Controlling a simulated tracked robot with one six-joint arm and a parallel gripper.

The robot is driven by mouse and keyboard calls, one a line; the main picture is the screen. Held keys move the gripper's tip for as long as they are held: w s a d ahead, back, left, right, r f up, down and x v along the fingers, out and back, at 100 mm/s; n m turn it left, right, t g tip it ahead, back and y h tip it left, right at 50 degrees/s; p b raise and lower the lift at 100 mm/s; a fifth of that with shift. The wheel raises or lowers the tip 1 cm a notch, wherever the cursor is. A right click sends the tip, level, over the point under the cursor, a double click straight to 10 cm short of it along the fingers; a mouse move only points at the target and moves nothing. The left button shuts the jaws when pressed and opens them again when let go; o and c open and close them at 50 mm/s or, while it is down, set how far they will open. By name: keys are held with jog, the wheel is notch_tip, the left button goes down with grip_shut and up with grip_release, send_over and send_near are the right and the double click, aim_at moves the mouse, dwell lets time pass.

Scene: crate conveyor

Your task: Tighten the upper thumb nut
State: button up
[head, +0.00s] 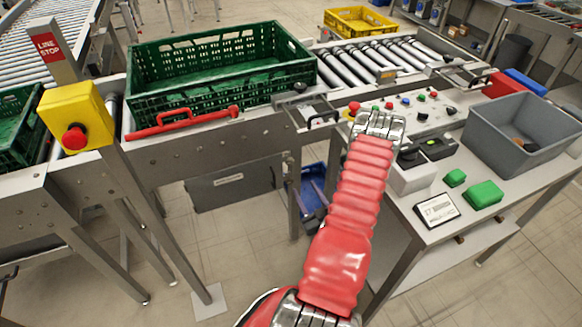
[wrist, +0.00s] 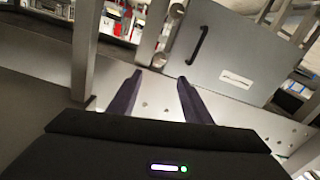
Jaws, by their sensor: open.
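My gripper (wrist: 160,76) shows in the wrist view with its two dark fingers spread apart and nothing between them. Ahead of it is a metal post with two round metal pieces that look like thumb nuts. The upper thumb nut (wrist: 177,10) is near the top edge of the wrist view. The lower thumb nut (wrist: 160,59) is just beyond the gap between the fingertips. Neither is being touched as far as I can see. In the head view my red arm hides most of the gripper, and I cannot make out the nuts clearly.
A grey panel (wrist: 225,60) with a black handle stands behind the post. A green crate (head: 220,95) sits on the conveyor. A yellow stop-button box (head: 76,108) is at left. A table with controls and a grey bin (head: 500,135) is at right. The floor in front is open.

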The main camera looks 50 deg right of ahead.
aim_at(289, 163)
jog(key=shift+w, duration=0.1)
jog(key=x, duration=1.3)
jog(key=shift+w+d, duration=0.2)
jog(key=shift+w, duration=0.05)
jog(key=shift+c, duration=0.2)
jog(key=c, duration=1)
jog(key=shift+a, duration=0.15)
